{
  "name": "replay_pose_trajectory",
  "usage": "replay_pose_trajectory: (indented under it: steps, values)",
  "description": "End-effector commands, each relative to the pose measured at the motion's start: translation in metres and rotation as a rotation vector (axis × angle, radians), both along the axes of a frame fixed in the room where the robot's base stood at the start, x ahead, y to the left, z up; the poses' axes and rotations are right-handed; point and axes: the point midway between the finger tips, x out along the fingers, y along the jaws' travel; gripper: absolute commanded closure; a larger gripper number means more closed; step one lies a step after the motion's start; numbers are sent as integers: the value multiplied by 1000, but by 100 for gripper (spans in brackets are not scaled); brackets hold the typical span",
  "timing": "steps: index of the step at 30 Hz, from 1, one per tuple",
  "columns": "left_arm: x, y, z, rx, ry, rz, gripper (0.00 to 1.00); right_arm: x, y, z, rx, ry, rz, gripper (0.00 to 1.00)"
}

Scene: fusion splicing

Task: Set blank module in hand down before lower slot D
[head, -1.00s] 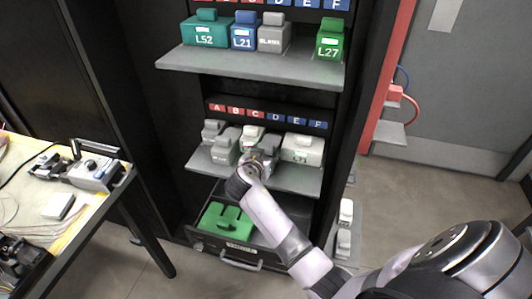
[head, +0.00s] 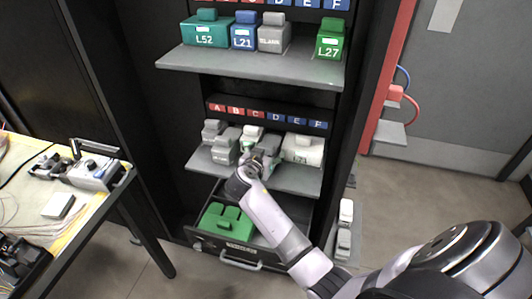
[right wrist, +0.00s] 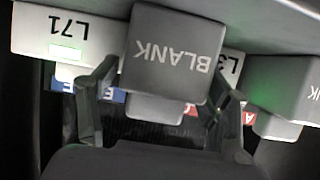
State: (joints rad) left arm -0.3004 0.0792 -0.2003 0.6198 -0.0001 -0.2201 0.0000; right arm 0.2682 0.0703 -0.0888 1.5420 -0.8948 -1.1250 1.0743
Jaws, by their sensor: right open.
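The grey blank module (right wrist: 172,55) sits on the lower shelf, upside down in the right wrist view. In the head view, a grey part of it (head: 268,147) shows just beyond my right gripper (head: 258,165), in front of the lower label strip's middle. In the right wrist view my right gripper (right wrist: 160,85) is open, with its fingers on either side of the module's handle (right wrist: 155,107). Slot D's own label is hidden behind the module in the right wrist view. My left gripper is not in view.
The white L71 module (head: 303,149) stands right of the blank module. Another grey module (head: 224,150) and a whitish module (head: 252,135) stand to the left. An open drawer (head: 240,249) with a green piece lies below. The upper shelf (head: 250,66) overhangs.

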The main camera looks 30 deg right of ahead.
Motion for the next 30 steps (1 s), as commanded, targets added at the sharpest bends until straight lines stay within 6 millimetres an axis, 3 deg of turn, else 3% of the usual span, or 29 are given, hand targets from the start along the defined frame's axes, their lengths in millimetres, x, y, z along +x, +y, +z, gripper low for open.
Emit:
replay_pose_trajectory:
  steps: [18, 30]
  values:
    - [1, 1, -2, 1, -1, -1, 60, -64, 76, 42, 1, -2, 0, 29]
    - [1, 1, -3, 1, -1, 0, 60, -72, 84, 48, -1, 0, -1, 29]
